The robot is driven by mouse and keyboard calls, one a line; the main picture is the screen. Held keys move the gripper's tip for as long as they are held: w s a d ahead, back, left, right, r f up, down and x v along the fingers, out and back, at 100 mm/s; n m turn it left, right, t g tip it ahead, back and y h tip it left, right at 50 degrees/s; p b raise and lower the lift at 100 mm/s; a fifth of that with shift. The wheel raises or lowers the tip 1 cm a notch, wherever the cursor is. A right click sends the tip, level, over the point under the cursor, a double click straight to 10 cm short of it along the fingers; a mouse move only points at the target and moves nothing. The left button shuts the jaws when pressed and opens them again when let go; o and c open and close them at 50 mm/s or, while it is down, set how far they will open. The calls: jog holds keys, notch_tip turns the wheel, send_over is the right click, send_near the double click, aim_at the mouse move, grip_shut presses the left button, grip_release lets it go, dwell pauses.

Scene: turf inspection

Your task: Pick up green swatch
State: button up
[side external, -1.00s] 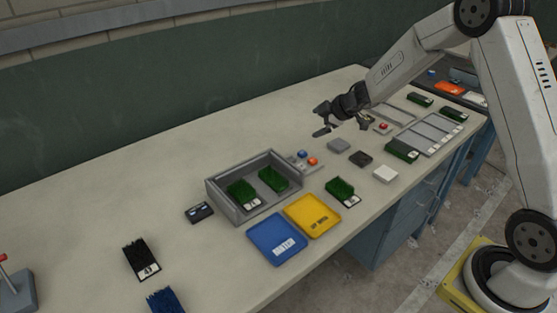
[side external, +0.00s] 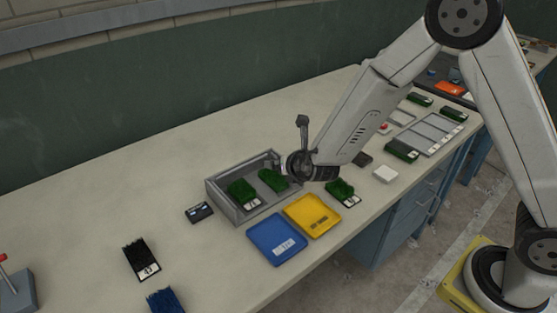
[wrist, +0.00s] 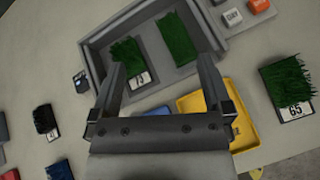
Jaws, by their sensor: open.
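The left one (side external: 243,193) has a white number label and also shows in the wrist view (wrist: 127,57). The right one (side external: 272,180) shows there too (wrist: 179,38). My gripper (side external: 280,163) is over the tray's right end. In the wrist view my gripper (wrist: 162,85) is open and empty, its fingers apart across the tray's front.
A yellow tray (side external: 312,216) and a blue tray (side external: 277,240) lie in front of the grey tray. A small black device (side external: 199,212) and a black swatch (side external: 141,258) lie to the left. More green swatches (side external: 402,150) lie at the right. The bench's back left is clear.

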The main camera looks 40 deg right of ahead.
jog(key=s+a+r+n+t+y, duration=0.2)
jog(key=a+n+t+y, duration=0.1)
jog(key=a+n, duration=0.3)
jog(key=m, duration=0.1)
send_near(248, 194)
jog(key=shift+w+r, duration=0.1)
jog(key=shift+w, duration=0.5)
jog(key=shift+x, duration=1.3)
jog(key=shift+f+x, duration=0.15)
jog(key=shift+x, duration=1.15)
jog(key=shift+f+x, duration=0.15)
jog(key=shift+x, duration=1.15)
jog(key=shift+s, duration=0.1)
